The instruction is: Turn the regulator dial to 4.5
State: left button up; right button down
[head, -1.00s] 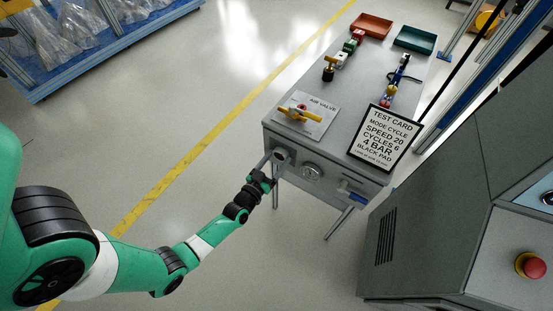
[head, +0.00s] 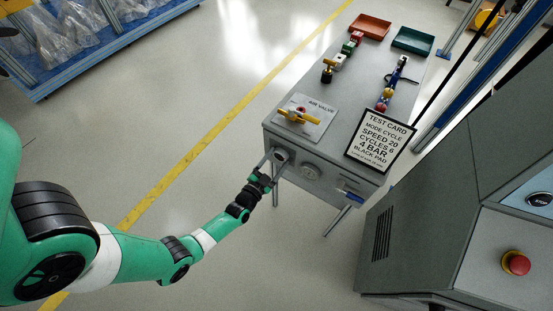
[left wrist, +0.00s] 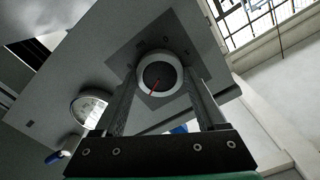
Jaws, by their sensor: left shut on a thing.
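The regulator dial (head: 281,154) is a round knob on the front face of the grey cabinet, left of a round pressure gauge (head: 310,172). In the left wrist view the dial (left wrist: 160,77) has a light ring, a dark face and a red pointer line slanting toward the lower left. My left gripper (head: 270,160) is at the dial, with one finger on each side of it, shut on it. The scale numbers are too small to read. The gauge also shows in the left wrist view (left wrist: 90,108), its reading unclear. My right gripper is not in view.
On the cabinet top are a yellow-handled air valve (head: 298,116), a test card (head: 381,140) reading "4 BAR", fittings, a red tray (head: 370,27) and a green tray (head: 413,40). A grey console with a red button (head: 516,263) stands at the right. Floor left of the cabinet is clear.

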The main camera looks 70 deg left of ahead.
pick_arm(q)
jog(key=shift+m, duration=0.3)
jog(key=o, duration=1.3)
jog(key=p+v, duration=0.3)
jog(key=v, duration=0.8)
jog(key=shift+s+d, duration=0.2)
jog(key=shift+s, duration=0.1)
